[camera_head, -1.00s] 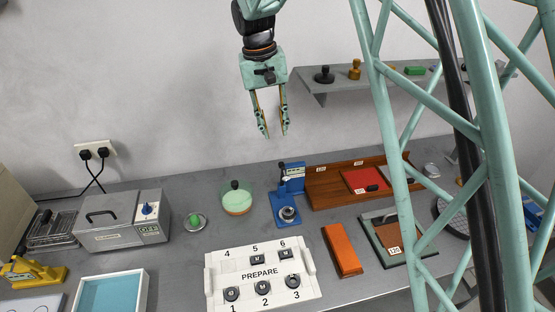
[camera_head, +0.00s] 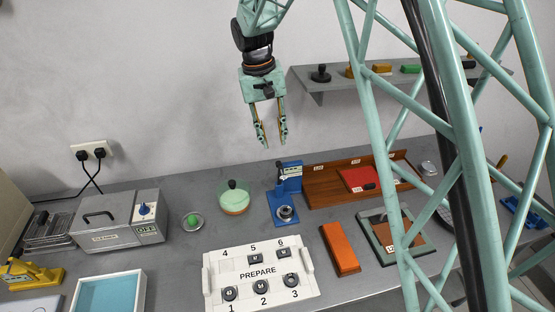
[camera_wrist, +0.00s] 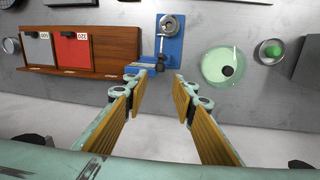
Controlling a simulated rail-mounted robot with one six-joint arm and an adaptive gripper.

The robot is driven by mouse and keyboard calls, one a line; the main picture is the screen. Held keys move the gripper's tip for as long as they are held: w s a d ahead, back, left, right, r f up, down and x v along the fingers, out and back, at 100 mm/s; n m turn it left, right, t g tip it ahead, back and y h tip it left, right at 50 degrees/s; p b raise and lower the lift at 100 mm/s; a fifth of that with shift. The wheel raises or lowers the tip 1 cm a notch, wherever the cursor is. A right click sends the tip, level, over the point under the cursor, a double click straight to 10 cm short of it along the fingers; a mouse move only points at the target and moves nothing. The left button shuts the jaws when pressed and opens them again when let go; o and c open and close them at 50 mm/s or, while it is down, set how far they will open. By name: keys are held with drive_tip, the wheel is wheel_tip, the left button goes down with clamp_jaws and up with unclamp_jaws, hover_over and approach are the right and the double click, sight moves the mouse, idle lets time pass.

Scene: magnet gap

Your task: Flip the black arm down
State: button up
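A blue device (camera_head: 287,179) stands near the back of the bench, with an upright blue block and a round metal part (camera_head: 285,212) on its base. A small dark upright piece (camera_head: 280,173) at the block's left side looks like the black arm, but it is too small to be certain. The device also shows in the wrist view (camera_wrist: 172,47), between and beyond the fingertips. My gripper (camera_head: 274,143) is open and empty, pointing down above and slightly left of the device. Its spread fingers also show in the wrist view (camera_wrist: 160,84).
A wooden tray (camera_head: 322,188) with a red panel stands right of the device, and a green-lidded dish (camera_head: 235,203) left. A white PREPARE panel (camera_head: 213,273) and an orange block (camera_head: 341,249) are in front. A wall shelf (camera_head: 330,83) is right of my gripper.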

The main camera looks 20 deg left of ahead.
drive_tip(key=shift+w+d+f, duration=0.1)
drive_tip(key=shift+d+f, duration=0.1)
drive_tip(key=shift+f, duration=1.4)
drive_tip(key=shift+w+d+f, duration=0.1)
drive_tip(key=shift+d+f, duration=0.15)
drive_tip(key=shift+f, duration=1.3)
drive_tip(key=shift+w+d+f, duration=0.1)
drive_tip(key=shift+d+f, duration=0.1)
drive_tip(key=shift+f, duration=1.4)
drive_tip(key=shift+c, duration=0.5)
clamp_jaws()
